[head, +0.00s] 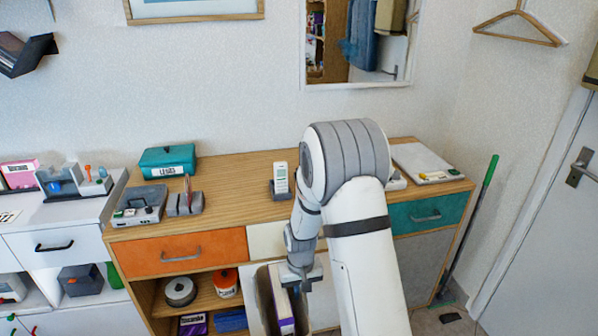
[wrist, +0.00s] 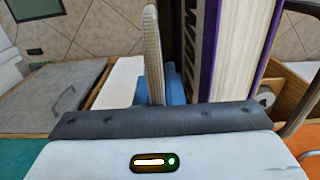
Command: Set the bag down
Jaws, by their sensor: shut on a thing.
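A pale bag (head: 260,312) hangs in front of the dresser, low in the head view, with a purple and white box (head: 284,312) standing in or against it. My gripper (head: 302,284) is shut on the bag at its upper part, beside the box. In the wrist view a beige woven strip of the bag (wrist: 152,45) rises at the jaws, and the box (wrist: 238,50) with purple edges stands to its right. My arm hides part of the dresser front, and the bag's bottom is out of view.
The wooden dresser (head: 232,205) has an orange drawer (head: 182,253) and an open shelf below with discs and boxes. On top are a teal box (head: 167,160), a grey device (head: 140,204), a phone (head: 281,179) and a white board (head: 424,162). Bare top lies between them.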

